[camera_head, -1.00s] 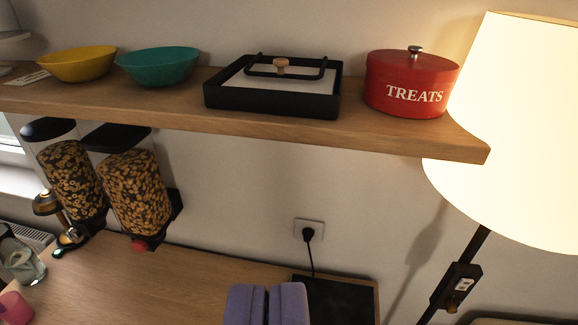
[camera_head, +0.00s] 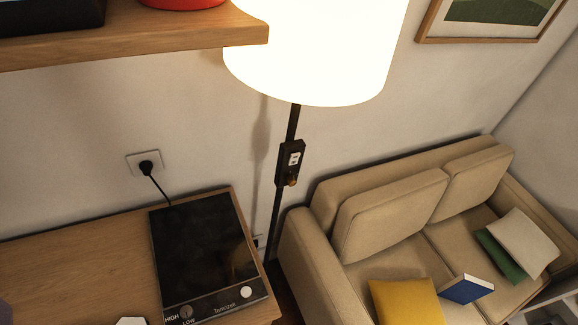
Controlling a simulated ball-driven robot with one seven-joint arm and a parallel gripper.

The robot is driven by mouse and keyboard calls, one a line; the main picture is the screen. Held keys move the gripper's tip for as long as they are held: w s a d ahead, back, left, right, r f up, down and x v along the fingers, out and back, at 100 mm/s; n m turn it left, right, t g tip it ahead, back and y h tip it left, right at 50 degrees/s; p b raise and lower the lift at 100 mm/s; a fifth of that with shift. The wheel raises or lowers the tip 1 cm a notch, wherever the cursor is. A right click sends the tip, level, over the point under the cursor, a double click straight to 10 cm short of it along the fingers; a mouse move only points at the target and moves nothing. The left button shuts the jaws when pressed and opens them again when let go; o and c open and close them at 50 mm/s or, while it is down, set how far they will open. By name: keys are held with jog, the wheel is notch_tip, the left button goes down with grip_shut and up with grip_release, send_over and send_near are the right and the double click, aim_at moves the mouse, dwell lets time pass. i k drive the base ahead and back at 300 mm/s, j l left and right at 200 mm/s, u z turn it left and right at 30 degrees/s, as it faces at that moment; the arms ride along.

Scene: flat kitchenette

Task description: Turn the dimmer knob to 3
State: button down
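The dimmer box (camera_head: 290,152) is a dark box on the black pole of the floor lamp, near the middle of the view. A small brass-coloured dimmer knob (camera_head: 291,180) sticks out of its lower part. Above the knob is a small white label or display (camera_head: 295,158); its marks are too small to read. The lamp shade (camera_head: 315,50) glows brightly above the box. My gripper does not show in this view, so its fingers and its distance from the knob cannot be seen.
A black hob (camera_head: 204,245) with HIGH and LOW marks lies on the wooden counter (camera_head: 75,270), left of the pole. A shelf (camera_head: 130,38) juts out above. A beige sofa (camera_head: 385,215) with cushions stands right of the pole. A wall socket (camera_head: 146,163) holds a plug.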

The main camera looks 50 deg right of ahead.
aim_at(290, 179)
jog(key=i+j+z, duration=0.2)
jog(key=i+z, duration=0.15)
jog(key=i+j+z, duration=0.35)
jog(key=i+l, duration=0.05)
jog(key=i, duration=0.05)
